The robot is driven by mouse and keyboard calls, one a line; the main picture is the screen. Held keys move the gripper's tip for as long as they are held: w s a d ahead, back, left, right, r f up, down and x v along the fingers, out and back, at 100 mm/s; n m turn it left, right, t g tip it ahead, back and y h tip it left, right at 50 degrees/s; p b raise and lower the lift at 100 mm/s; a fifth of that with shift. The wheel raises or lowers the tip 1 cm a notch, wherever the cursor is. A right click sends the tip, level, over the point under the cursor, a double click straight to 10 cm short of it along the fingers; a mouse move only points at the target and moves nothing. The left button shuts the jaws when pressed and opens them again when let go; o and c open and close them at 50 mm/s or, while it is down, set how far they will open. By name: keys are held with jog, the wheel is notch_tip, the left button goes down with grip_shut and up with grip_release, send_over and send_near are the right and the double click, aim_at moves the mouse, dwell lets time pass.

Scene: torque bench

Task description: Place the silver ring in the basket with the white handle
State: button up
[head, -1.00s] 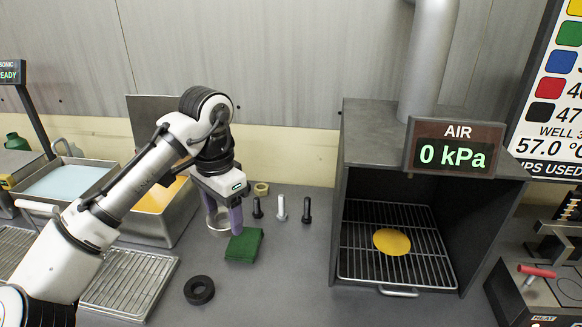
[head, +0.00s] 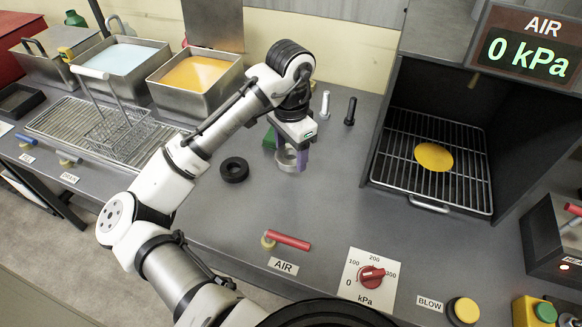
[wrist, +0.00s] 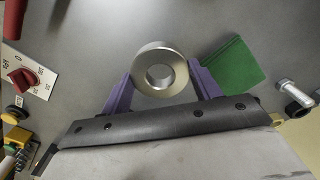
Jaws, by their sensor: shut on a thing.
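The silver ring (wrist: 160,74) is held between the two purple fingers of my gripper (wrist: 162,88) in the wrist view. In the head view my gripper (head: 291,160) is shut on the ring (head: 286,158), above the grey bench. The wire basket (head: 120,133) stands on the slatted drain rack at the left, with its long white handle (head: 90,72) rising up to the back left. My gripper is well to the right of the basket.
A black ring (head: 234,170) lies on the bench between my gripper and the basket. A green block (wrist: 232,62) lies beside my gripper. Tanks of blue (head: 122,57) and orange liquid (head: 195,71) stand behind the drain rack (head: 58,118). The grated booth (head: 470,185) is at right.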

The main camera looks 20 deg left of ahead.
aim_at(291, 178)
jog(key=shift+f, duration=3.05)
jog(key=shift+f, duration=0.15)
jog(key=o, duration=1.5)
